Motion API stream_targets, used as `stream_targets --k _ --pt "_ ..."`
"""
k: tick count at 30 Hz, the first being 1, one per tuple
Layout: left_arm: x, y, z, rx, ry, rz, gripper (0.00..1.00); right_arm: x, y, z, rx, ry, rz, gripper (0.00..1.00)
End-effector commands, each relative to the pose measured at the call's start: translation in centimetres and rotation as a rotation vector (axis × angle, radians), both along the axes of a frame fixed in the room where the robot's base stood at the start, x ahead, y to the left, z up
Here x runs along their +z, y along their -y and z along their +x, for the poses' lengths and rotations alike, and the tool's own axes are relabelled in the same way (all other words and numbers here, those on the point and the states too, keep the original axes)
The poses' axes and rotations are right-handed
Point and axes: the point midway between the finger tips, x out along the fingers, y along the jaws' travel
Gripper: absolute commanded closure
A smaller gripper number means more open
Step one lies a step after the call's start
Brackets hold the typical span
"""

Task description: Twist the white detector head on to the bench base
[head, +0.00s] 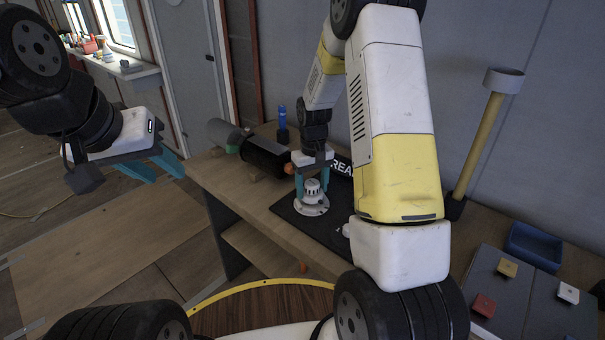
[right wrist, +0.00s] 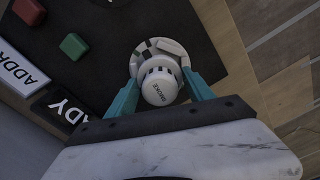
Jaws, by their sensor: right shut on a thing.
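The white detector head (head: 313,187) is held upright in my right gripper (head: 312,195), over the white round bench base (head: 311,209) on the dark mat. I cannot tell whether head and base are engaged. My left gripper (head: 168,177) is empty, its teal fingers apart, in the air left of the bench.
The wooden bench (head: 240,186) carries a dark cylinder (head: 265,157), a blue bottle (head: 283,117), a blue tray (head: 534,245) and a yellow post (head: 476,145). Green (right wrist: 74,46) and red (right wrist: 88,17) blocks and label plates (right wrist: 22,72) lie near the base. My right arm hides part of the bench.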

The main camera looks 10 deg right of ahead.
Motion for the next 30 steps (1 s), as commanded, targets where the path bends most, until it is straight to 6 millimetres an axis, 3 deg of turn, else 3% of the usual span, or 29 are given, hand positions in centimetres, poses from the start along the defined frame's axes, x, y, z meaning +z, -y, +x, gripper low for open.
stream_targets --k 14,30 --pt "0.0 0.0 0.0 0.000 0.000 0.000 0.64 -0.1 0.0 0.0 0.000 0.000 0.000 0.86" --pt "0.0 0.0 0.0 0.000 0.000 0.000 0.64 -1.9 0.0 0.0 0.000 0.000 0.000 0.86"
